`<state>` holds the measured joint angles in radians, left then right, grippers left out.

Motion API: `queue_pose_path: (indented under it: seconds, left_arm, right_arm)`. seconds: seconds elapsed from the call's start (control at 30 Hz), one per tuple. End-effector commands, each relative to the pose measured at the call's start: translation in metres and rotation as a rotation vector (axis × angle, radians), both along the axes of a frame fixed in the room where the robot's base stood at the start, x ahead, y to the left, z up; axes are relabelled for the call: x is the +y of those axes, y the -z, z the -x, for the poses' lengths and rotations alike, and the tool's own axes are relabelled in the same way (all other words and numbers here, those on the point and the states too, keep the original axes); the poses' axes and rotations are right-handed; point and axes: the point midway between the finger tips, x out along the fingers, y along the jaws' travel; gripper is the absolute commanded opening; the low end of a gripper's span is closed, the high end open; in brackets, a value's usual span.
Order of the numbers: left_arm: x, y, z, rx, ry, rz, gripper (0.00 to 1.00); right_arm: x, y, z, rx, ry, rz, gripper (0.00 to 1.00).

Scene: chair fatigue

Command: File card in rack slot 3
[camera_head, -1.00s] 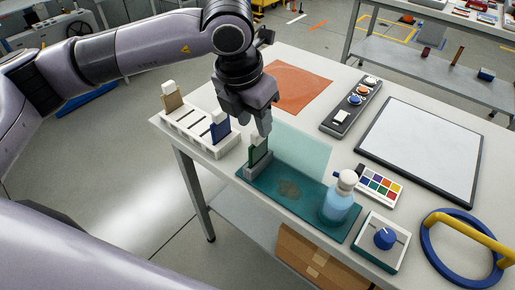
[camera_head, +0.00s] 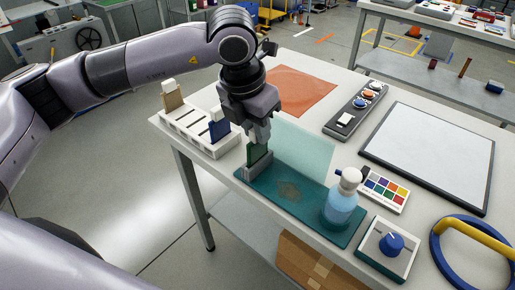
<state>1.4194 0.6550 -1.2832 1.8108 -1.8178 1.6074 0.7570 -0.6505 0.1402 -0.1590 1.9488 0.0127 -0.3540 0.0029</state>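A green card (camera_head: 257,155) stands upright in a small grey holder (camera_head: 256,172) at the left end of the teal mat (camera_head: 300,216). My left gripper (camera_head: 257,138) points down over the card, its fingertips at the card's top edge. The fingers hide the card's white tab, and I cannot tell whether they are closed on it. The white rack (camera_head: 188,136) stands to the left on the table. A tan card (camera_head: 172,98) with a white tab stands towards its far end and a blue card (camera_head: 218,128) nearer the gripper. My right gripper is not in view.
A spray bottle (camera_head: 342,200) stands on the mat's right end. A translucent sheet (camera_head: 305,148) rises behind the mat. An orange sheet (camera_head: 299,88), a button panel (camera_head: 357,108), a colour chart (camera_head: 384,188), a knob box (camera_head: 388,250) and a whiteboard (camera_head: 430,150) occupy the table.

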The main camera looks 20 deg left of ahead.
Motion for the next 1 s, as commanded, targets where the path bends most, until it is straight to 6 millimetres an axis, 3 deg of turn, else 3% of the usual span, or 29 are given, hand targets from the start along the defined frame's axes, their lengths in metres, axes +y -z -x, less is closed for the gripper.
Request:
queue_pose_path:
  seconds: [1.0]
  left_arm:
    - [0.0, -0.033, 0.0, -0.001, 0.0, 0.0, 0.0]
  right_arm:
    - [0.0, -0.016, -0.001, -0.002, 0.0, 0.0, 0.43]
